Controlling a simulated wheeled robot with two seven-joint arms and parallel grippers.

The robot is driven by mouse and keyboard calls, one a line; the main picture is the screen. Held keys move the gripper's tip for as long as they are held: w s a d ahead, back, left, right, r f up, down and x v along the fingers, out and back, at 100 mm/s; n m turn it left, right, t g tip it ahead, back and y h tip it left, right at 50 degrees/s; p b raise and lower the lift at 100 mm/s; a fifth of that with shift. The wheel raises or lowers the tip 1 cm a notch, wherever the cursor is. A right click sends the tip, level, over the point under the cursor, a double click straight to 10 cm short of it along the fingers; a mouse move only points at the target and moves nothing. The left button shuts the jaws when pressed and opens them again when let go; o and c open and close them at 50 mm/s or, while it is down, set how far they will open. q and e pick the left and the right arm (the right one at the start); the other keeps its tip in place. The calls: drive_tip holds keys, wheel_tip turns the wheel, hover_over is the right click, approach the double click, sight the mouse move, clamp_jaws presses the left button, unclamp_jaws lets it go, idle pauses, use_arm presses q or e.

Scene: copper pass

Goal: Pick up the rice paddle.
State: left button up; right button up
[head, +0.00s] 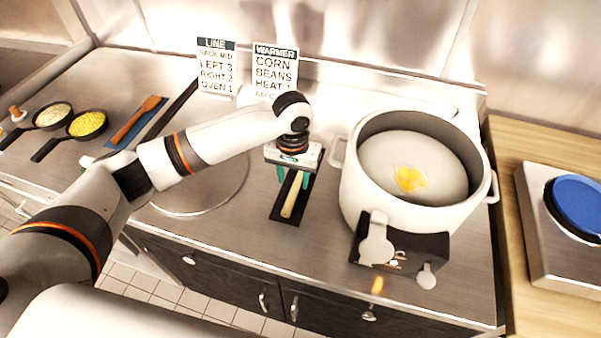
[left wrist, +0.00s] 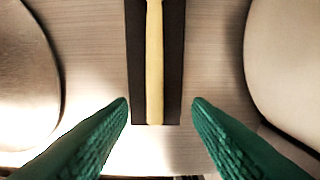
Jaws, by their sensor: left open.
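The rice paddle (head: 291,194) lies on a narrow dark mat (head: 278,213) on the steel counter, left of the big pot. Only its pale yellow handle shows; the rest is hidden under my gripper in the head view and beyond the top edge of the left wrist view. My left gripper (head: 291,177) is above the mat, pointing down. In the left wrist view its green fingers (left wrist: 160,104) are open, one on each side of the handle (left wrist: 155,65), with nothing held. My right gripper is not in view.
A large pot (head: 358,190) with a yellow patch inside stands close on the right. A round plate (head: 185,205) lies close on the left. Two black pans (head: 72,138) and a wooden spatula (head: 136,120) are at far left. Two signs (head: 275,65) stand behind.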

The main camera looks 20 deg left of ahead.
sight(292, 195)
use_arm(q)
wheel_tip(292, 195, down, 2)
drive_tip(key=shift+f, duration=0.25)
drive_tip(key=shift+a+f+p, duration=0.1)
drive_tip(key=shift+f+p, duration=0.2)
drive_tip(key=shift+p, duration=0.15)
drive_tip(key=f, duration=0.2)
drive_tip(key=f+p, duration=0.1)
drive_tip(key=shift+w+a+f, duration=0.1)
drive_tip(key=shift+a+f, duration=0.2)
drive_tip(key=shift+f, duration=0.45)
drive_tip(key=shift+c, duration=0.2)
clamp_jaws()
